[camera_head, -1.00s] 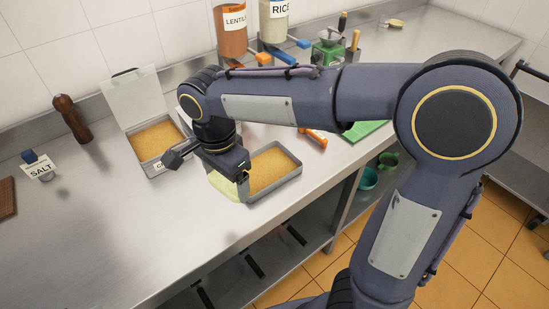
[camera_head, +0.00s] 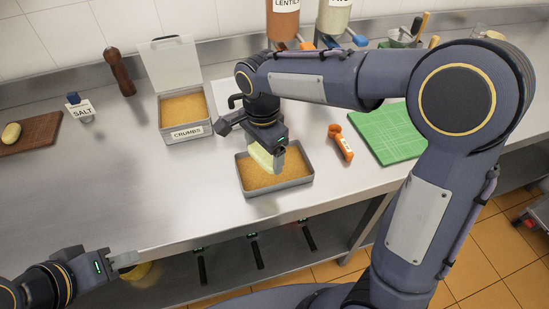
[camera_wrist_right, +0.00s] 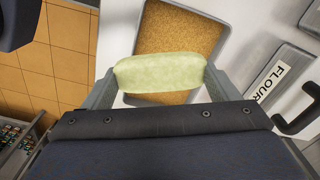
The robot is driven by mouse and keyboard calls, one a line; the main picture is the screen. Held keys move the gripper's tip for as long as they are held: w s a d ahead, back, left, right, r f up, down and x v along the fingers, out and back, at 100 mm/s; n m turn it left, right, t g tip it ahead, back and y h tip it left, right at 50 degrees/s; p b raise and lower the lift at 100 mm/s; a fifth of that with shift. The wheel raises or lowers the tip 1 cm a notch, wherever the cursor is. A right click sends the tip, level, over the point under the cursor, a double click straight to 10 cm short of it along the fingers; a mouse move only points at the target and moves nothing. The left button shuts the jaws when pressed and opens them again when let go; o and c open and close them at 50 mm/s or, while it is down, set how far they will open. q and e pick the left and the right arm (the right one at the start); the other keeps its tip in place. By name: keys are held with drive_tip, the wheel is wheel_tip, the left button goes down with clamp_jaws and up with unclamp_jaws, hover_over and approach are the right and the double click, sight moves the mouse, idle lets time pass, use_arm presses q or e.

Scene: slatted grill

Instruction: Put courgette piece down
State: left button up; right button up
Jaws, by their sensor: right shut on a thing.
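The pale green courgette piece (camera_head: 261,160) is held by my right gripper (camera_head: 268,155) at the left half of a grey tray of golden crumbs (camera_head: 308,179). In the right wrist view the courgette piece (camera_wrist_right: 160,72) lies crosswise between the two fingers, with the crumb tray (camera_wrist_right: 138,32) behind it. Whether the piece touches the crumbs I cannot tell. My left gripper (camera_head: 126,261) is low at the left, in front of the counter edge. Its finger gap is too small to judge.
An orange tool (camera_head: 341,143) and a green board (camera_head: 388,134) lie to the right. A brown board (camera_head: 38,128) with a pale oval piece (camera_head: 11,133) is far left. The counter left of the tray is clear.

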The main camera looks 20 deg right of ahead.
drive_tip(key=f, duration=0.1)
drive_tip(key=w+d+f, duration=0.2)
drive_tip(key=f, duration=0.1)
drive_tip(key=shift+w+d+f, duration=0.1)
drive_tip(key=shift+d, duration=0.1)
drive_tip(key=f, duration=0.3)
drive_tip(key=shift+w+d+f+p, duration=0.1)
drive_tip(key=shift+w+d+p, duration=0.15)
drive_tip(key=shift+d+p, duration=0.1)
drive_tip(key=shift+f, duration=0.4)
drive_tip(key=shift+f, duration=0.1)
drive_tip(key=o, duration=0.5)
drive_tip(key=shift+f, duration=0.1)
drive_tip(key=shift+o, duration=1)
